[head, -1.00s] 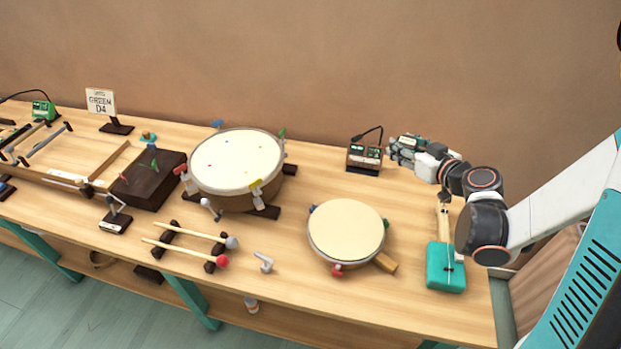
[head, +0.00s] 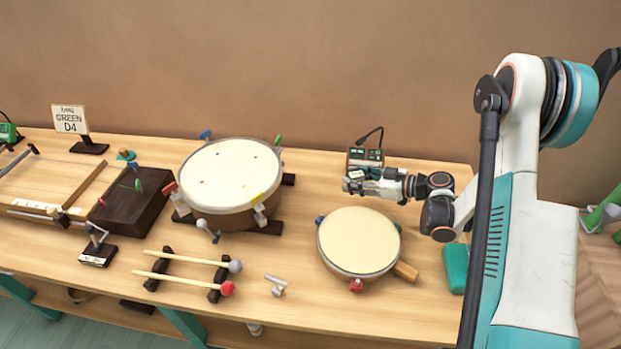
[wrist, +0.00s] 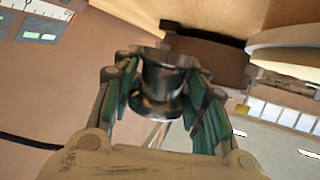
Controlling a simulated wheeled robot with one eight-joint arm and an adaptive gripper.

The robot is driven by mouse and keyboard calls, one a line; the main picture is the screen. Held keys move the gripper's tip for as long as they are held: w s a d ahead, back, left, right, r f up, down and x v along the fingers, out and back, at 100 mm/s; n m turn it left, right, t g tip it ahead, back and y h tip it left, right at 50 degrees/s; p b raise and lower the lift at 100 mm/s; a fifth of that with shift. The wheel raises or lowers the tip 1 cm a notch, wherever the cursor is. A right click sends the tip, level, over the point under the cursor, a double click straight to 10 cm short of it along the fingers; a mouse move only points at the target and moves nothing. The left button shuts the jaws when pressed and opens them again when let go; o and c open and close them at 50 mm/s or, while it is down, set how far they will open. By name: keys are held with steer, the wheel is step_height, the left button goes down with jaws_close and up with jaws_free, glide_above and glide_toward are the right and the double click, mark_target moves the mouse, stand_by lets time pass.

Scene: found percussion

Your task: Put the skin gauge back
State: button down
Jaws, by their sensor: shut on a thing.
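My gripper (head: 362,184) is at the right part of the bench, above and behind the small round drum (head: 358,241) and in front of the small meter box (head: 366,157). In the wrist view its teal-lined fingers (wrist: 165,85) are shut on a shiny dark metal cylinder, which I take to be the skin gauge (wrist: 165,78). It is held clear of the fingers' base; its far end cannot be made out. In the head view the fingers mostly hide it. The meter box also shows at the wrist view's upper left (wrist: 42,27).
The large drum (head: 231,173) stands left of my gripper on dark supports. Two mallets (head: 185,287) rest on a rack, with a small grey metal piece (head: 277,285) beside it. A teal block (head: 455,268) is partly hidden behind my arm. Bare bench lies between the drums.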

steer(key=w+a+b, duration=0.1)
steer(key=w+a, duration=0.1)
steer(key=a, duration=0.1)
steer(key=w+a, duration=0.2)
steer(key=a, duration=0.2)
steer(key=w+a+b, duration=0.1)
steer(key=w+a, duration=0.2)
steer(key=a, duration=0.1)
steer(key=shift+b, duration=0.35)
steer(key=f+b, duration=0.1)
steer(key=a+f+b, duration=0.1)
steer(key=f, duration=0.1)
steer(key=shift+w, duration=0.2)
steer(key=shift+f, duration=0.35)
steer(key=shift+r, duration=0.1)
steer(key=shift+s+f, duration=0.15)
steer(key=shift+f, duration=0.4)
steer(key=c, duration=0.9)
jaws_free()
steer(key=shift+f, duration=0.15)
steer(key=shift+o, duration=0.2)
steer(key=shift+s, duration=0.1)
